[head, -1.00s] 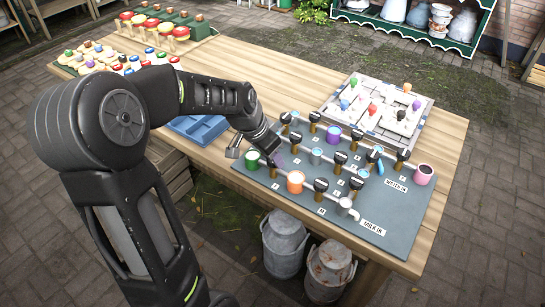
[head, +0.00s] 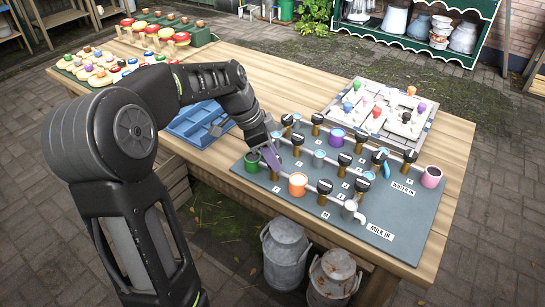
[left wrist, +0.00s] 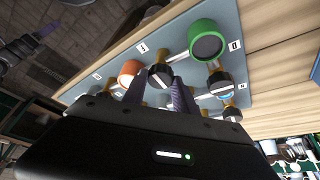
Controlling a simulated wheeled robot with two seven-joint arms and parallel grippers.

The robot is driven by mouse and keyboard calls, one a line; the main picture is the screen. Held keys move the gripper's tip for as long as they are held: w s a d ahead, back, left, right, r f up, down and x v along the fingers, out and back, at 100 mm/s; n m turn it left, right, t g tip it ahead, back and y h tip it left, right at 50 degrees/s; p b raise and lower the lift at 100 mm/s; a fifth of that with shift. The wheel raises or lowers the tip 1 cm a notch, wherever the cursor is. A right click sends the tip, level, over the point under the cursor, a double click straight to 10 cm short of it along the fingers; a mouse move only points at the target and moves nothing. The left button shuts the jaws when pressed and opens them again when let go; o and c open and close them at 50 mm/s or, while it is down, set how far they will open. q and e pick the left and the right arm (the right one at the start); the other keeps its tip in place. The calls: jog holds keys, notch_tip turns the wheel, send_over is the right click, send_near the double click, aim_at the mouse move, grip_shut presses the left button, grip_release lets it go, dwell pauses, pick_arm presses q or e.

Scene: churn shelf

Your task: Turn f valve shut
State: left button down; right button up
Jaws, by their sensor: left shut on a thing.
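The valve board (head: 405,235) lies on the wooden table and carries several black-knobbed valves on brass stems, joined by pale pipes. My left gripper (head: 271,160) is at the front-left valve, between the green cup (head: 252,162) and the orange cup (head: 298,184). In the left wrist view, the fingers of my left gripper (left wrist: 157,95) are closed around that valve's black knob (left wrist: 160,76). In the head view the fingers hide most of this knob. The small letter by it is too small to read surely, so I cannot confirm it is f.
Other valve knobs (head: 324,187) stand close by on the board. A purple cup (head: 337,137) and a pink cup (head: 431,177) are further along the pipes. A blue tray (head: 195,124) lies left of the board, and a white puzzle board (head: 385,125) behind it.

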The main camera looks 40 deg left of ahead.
pick_arm(q)
jog(key=c, duration=1)
grip_release()
jog(key=shift+r, duration=0.1)
jog(key=v, duration=0.7)
jog(key=shift+r, duration=0.25)
jog(key=shift+s+a, duration=0.1)
jog(key=shift+s, duration=0.05)
